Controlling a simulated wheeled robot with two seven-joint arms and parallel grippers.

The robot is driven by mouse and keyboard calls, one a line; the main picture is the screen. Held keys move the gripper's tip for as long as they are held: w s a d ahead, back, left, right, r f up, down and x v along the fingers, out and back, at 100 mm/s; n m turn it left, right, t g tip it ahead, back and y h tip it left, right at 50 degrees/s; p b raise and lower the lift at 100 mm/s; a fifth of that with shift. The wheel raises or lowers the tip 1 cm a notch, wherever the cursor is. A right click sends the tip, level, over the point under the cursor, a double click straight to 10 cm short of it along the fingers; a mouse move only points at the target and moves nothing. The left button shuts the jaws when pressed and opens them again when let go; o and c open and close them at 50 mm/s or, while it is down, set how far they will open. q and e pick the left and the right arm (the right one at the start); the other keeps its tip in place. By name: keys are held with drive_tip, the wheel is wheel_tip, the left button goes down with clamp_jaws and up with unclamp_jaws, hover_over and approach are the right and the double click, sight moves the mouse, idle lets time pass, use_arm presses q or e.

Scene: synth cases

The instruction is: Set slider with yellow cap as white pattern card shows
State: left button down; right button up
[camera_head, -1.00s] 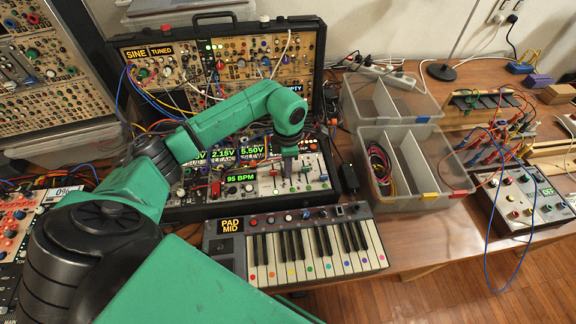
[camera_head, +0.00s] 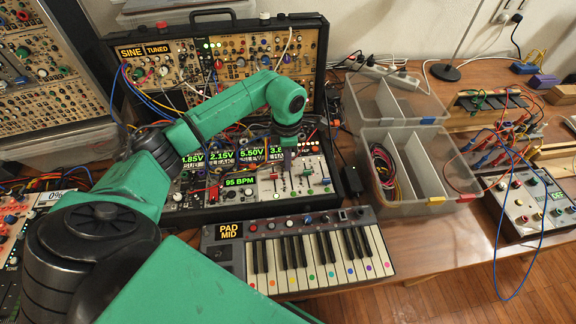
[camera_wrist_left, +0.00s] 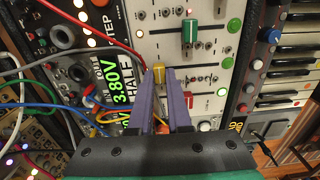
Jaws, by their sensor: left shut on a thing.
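My left gripper (camera_head: 289,164) reaches down onto the slider panel in the open synth case. In the left wrist view its two purple fingers (camera_wrist_left: 159,78) are shut on the yellow cap (camera_wrist_left: 159,66). A slider with a green, white-banded cap (camera_wrist_left: 190,32) stands beside it. In the head view the slider panel (camera_head: 309,172) shows partly, and the gripper hides the yellow cap. I cannot make out a white pattern card in either view. My right gripper is not in view.
Patch cables (camera_wrist_left: 60,68) hang close to the fingers in the wrist view. A keyboard (camera_head: 312,255) lies in front of the case. A clear divided bin (camera_head: 423,195) stands right of it. The lit display (camera_wrist_left: 117,86) reads 3.80V.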

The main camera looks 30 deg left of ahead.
use_arm(q)
drive_tip(key=shift+w+a+r, duration=0.1)
drive_tip(key=shift+w+a, duration=0.1)
drive_tip(key=shift+w, duration=0.1)
drive_tip(key=shift+d+r, duration=0.1)
drive_tip(key=shift+r, duration=0.05)
drive_tip(key=c, duration=0.9)
unclamp_jaws()
drive_tip(key=shift+o, duration=0.3)
drive_tip(key=shift+s, duration=0.1)
wheel_tip(320, 180, up, 14)
drive_tip(key=b, duration=0.1)
drive_tip(key=shift+r+b, duration=0.15)
drive_tip(key=shift+b, duration=0.2)
